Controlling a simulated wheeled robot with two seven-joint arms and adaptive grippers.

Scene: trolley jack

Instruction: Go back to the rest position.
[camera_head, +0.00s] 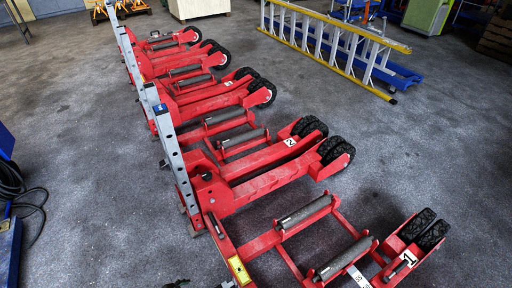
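Several red wheeled trolley jacks stand in a row on the grey floor. The nearest, marked 1 (408,257), is at the lower right with dark rollers and black wheels, and its near end is cut off by the bottom edge. The one marked 2 (245,187) is behind it, in the middle. Another red jack (215,100) and more red units (165,48) stand farther back. Grey slotted upright bars (170,140) rise at their left ends. Neither of my grippers shows in this view.
An aluminium and yellow ladder (335,42) lies on edge at the upper right beside a blue beam (395,72). A black hose (12,180) lies at the left edge. A small dark thing at the bottom edge is unclear.

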